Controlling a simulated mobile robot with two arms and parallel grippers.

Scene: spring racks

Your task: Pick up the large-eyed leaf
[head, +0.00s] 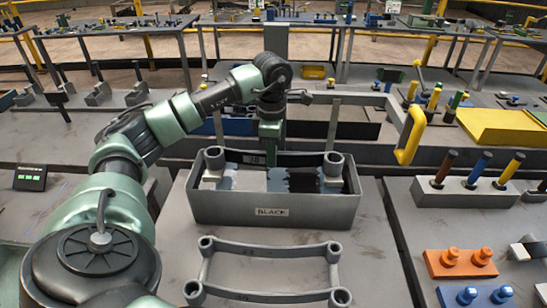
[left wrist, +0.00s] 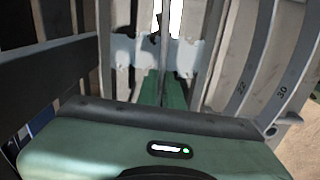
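A dark grey leaf (head: 235,153) with thick round eyes spans the grey bin (head: 275,210) labelled BLACK. Its eyes look larger than those of the two curved leaves (head: 270,248) lying on the bench in front, so it appears to be the large-eyed leaf. My left gripper (head: 270,158) points down at the middle of this leaf, between its eyes. In the left wrist view its green fingers (left wrist: 164,90) are close together with a thin grey strip between or behind them. Whether they grip it is unclear. My right gripper is not in view.
Pale blue and black pieces (head: 292,180) lie in the bin. A yellow handle (head: 411,136) stands right of it. Peg blocks (head: 470,190) and orange and blue blocks (head: 461,262) are at the right.

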